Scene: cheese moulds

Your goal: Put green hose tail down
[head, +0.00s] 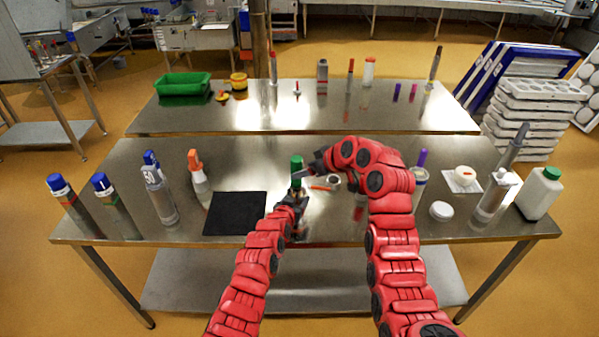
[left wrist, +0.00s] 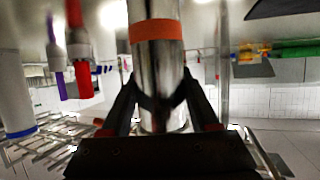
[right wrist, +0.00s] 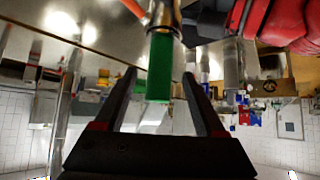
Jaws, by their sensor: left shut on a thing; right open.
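The green hose tail (head: 296,164) stands upright above the near table, green end up. My left gripper (head: 294,200) is shut on its metal body; the left wrist view shows the fingers closed around a shiny cylinder (left wrist: 158,80) with an orange band. My right gripper (head: 303,175) comes in from the right at the green end. In the right wrist view the green end (right wrist: 160,68) lies between the open fingers, with gaps on both sides. The hose tail's lower end is hidden by my left arm in the head view.
A black mat (head: 235,213) lies left of the grippers. Several bottles stand at the left, including an orange-topped one (head: 199,178). A white jar (head: 539,193) with a green cap and a white lid (head: 441,211) are at the right. A second table (head: 200,120) stands behind.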

